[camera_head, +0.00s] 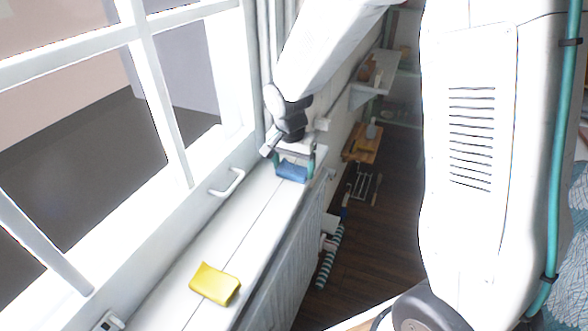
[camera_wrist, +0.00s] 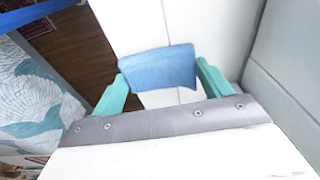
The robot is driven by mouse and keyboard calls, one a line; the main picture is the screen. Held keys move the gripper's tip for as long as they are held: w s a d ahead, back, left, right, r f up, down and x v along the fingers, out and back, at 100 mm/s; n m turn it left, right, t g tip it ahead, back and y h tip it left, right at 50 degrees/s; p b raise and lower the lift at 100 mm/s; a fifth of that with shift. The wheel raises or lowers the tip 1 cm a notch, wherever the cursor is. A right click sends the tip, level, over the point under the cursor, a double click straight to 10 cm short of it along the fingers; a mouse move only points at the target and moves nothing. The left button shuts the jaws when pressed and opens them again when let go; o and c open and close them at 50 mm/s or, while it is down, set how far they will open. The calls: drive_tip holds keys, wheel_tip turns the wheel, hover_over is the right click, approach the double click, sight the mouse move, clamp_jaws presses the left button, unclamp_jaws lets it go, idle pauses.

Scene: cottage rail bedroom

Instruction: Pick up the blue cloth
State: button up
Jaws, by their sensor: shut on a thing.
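The blue cloth (camera_head: 292,171) is at the far end of the white window sill in the head view. My gripper (camera_head: 295,160) is over it, with a teal finger on each side. In the wrist view the cloth (camera_wrist: 158,67) spans the space between the two teal fingertips of my gripper (camera_wrist: 160,75), and the gripper is shut on it. The cloth looks flat and slightly curved. Whether its underside touches the sill is hidden.
A yellow cloth (camera_head: 215,284) lies on the near part of the window sill (camera_head: 232,238). The window with its white handle (camera_head: 227,182) borders the sill on the left. A radiator (camera_head: 295,255) is below its right edge. Wooden floor (camera_head: 365,235) lies to the right.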

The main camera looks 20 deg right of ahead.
sight(294, 165)
drive_tip(key=shift+r, duration=0.15)
drive_tip(key=shift+r, duration=0.65)
wheel_tip(294, 165, up, 2)
drive_tip(key=shift+s+r, duration=0.1)
drive_tip(key=shift+r, duration=0.05)
drive_tip(key=s+a+r, duration=0.1)
drive_tip(key=s+a, duration=0.3)
drive_tip(key=s, duration=1.1)
drive_tip(key=shift+s, duration=0.2)
drive_tip(key=o, duration=0.4)
drive_tip(key=shift+r, duration=0.1)
drive_tip(key=c, duration=0.3)
